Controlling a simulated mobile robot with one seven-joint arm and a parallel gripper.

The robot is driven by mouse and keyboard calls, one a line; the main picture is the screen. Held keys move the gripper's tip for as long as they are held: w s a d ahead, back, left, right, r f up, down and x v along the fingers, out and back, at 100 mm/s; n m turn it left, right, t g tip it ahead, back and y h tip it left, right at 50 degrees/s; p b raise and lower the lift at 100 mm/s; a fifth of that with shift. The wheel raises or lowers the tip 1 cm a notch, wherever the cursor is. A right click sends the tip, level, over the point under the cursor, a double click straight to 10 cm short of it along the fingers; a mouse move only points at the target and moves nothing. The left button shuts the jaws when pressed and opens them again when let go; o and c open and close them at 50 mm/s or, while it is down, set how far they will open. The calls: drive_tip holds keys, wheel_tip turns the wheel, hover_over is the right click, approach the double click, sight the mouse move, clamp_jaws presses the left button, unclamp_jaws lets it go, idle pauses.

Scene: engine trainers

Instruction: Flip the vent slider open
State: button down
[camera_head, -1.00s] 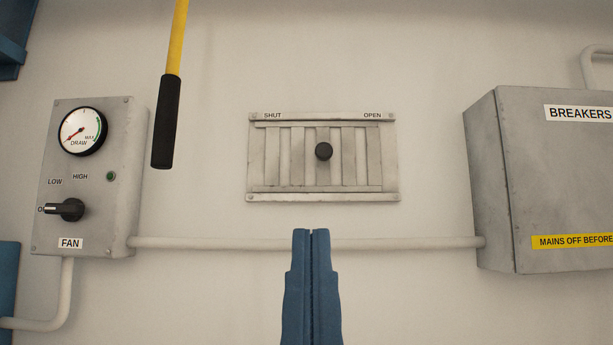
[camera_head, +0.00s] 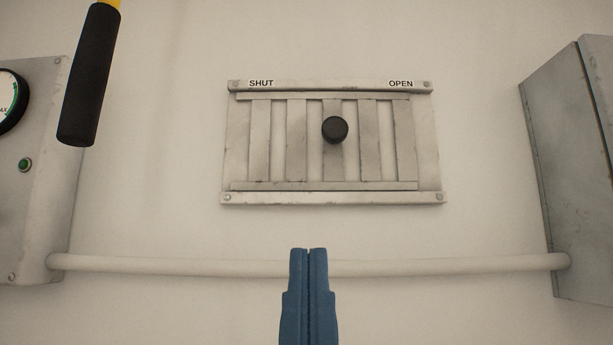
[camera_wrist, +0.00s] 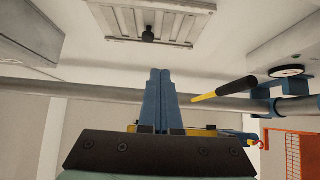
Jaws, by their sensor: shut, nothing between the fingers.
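The vent (camera_head: 430,150) is a grey metal plate on the wall with upright slats, labelled SHUT at its upper left and OPEN at its upper right. A round black knob (camera_head: 335,130) sits on the slatted slider (camera_head: 296,140), near the middle of the vent. My gripper (camera_head: 309,250) is blue, shut and empty, and appears below the vent, apart from the knob. In the wrist view the fingers (camera_wrist: 160,72) point toward the vent (camera_wrist: 180,22), with the knob (camera_wrist: 148,37) beyond the tips.
A white pipe (camera_head: 440,266) runs across the wall below the vent. A black-gripped handle (camera_head: 90,75) hangs at the upper left. A grey panel (camera_head: 40,200) is at the left and a grey box (camera_head: 570,170) at the right. The wall around the vent is bare.

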sight(324, 134)
drive_tip(key=w+a+r+n+g+h+p, duration=0.2)
drive_tip(key=w+a+r+n+g, duration=0.25)
drive_tip(key=w+a+n, duration=0.55)
drive_tip(key=s+r+n+g+h+p, duration=0.2)
drive_tip(key=s+r+n+g+h, duration=0.2)
drive_tip(key=h, duration=0.6)
drive_tip(key=shift+d+r+n+g, duration=0.35)
drive_tip(key=shift+r+n, duration=0.25)
drive_tip(key=shift+r, duration=0.15)
drive_tip(key=p+x, duration=0.2)
drive_tip(key=x, duration=0.2)
drive_tip(key=s+d+p+x, duration=0.1)
drive_tip(key=p+x, duration=0.2)
drive_tip(key=x, duration=0.1)
drive_tip(key=d+r+p+x, duration=0.1)
drive_tip(key=p+x, duration=0.2)
drive_tip(key=x, duration=0.1)
drive_tip(key=shift+s+d+r, duration=0.1)
drive_tip(key=shift+d, duration=0.2)
